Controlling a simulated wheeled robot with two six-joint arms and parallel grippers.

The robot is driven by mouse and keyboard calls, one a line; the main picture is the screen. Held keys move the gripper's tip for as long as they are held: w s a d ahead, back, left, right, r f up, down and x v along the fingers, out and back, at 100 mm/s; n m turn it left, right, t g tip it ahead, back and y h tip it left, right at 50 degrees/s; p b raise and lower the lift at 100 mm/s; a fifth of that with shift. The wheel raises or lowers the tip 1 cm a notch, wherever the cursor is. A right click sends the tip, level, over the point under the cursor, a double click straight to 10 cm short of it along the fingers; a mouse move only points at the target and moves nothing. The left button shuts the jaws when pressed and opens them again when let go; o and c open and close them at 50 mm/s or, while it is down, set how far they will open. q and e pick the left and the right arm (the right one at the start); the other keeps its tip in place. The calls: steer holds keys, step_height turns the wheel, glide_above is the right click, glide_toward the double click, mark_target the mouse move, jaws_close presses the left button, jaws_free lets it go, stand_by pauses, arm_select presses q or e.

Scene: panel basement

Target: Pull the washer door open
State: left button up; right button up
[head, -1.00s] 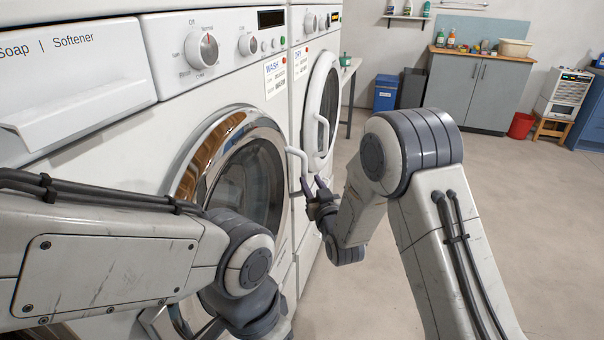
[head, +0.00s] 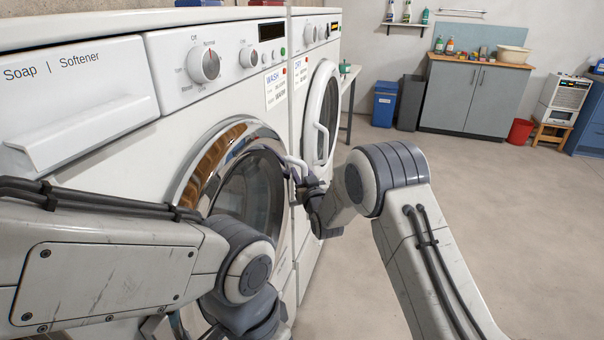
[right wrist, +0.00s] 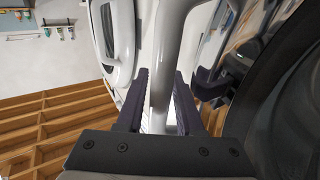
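The washer door (head: 240,185) is a round dark glass with a wide chrome ring on the white machine at left. Its pale handle (head: 297,163) stands at the door's right edge. My right gripper (head: 303,182) is at this handle. In the right wrist view the handle bar (right wrist: 172,45) runs between the two dark purple fingers of the right gripper (right wrist: 162,95), and they sit close against it on both sides. I cannot tell whether the door is ajar. My left arm covers the lower left of the door, and its fingers are out of view.
The dryer, with its white round door (head: 321,115), stands right behind the washer. The floor (head: 480,230) to the right is clear. A grey cabinet (head: 470,95), a blue bin (head: 384,103) and a red bucket (head: 520,131) are far off.

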jaws_close()
stand_by(1.3)
